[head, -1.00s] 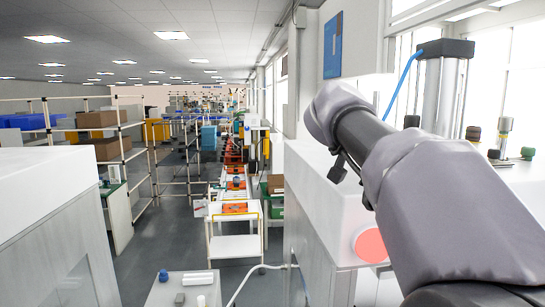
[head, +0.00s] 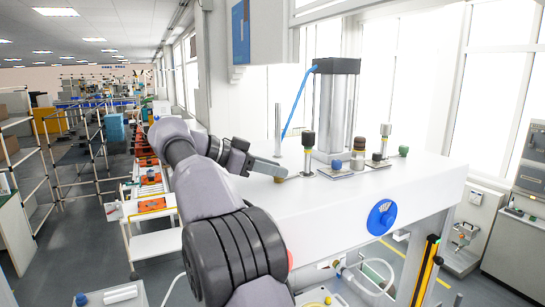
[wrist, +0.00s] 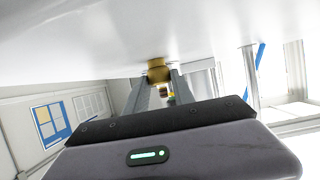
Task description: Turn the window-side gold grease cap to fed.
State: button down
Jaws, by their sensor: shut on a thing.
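My gripper (head: 279,171) is at the left end of the white press top, with its fingers around a small gold cap (head: 281,179). In the wrist view the gold cap (wrist: 158,73) sits between the two finger ends, against the white surface, and the fingers (wrist: 156,92) are shut on it. Any mark showing its setting is too small to read.
A tall press cylinder (head: 335,112) with a blue hose stands behind the posts. A thin metal rod (head: 278,128) rises just behind my gripper. A green knob (head: 403,150) is at the right, and a blue dial (head: 381,216) is on the front face. The windows are behind.

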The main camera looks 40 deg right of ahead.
jog(key=shift+w+m+g+p, duration=0.1)
jog(key=shift+m+g+p, duration=0.25)
jog(key=shift+m+g, duration=0.15)
jog(key=shift+f+y, duration=0.1)
jog(key=shift+y, duration=0.2)
jog(key=c, duration=1.5)
grip_release()
jog(key=o, duration=0.4)
jog(key=shift+d, duration=0.15)
jog(key=shift+o, duration=0.2)
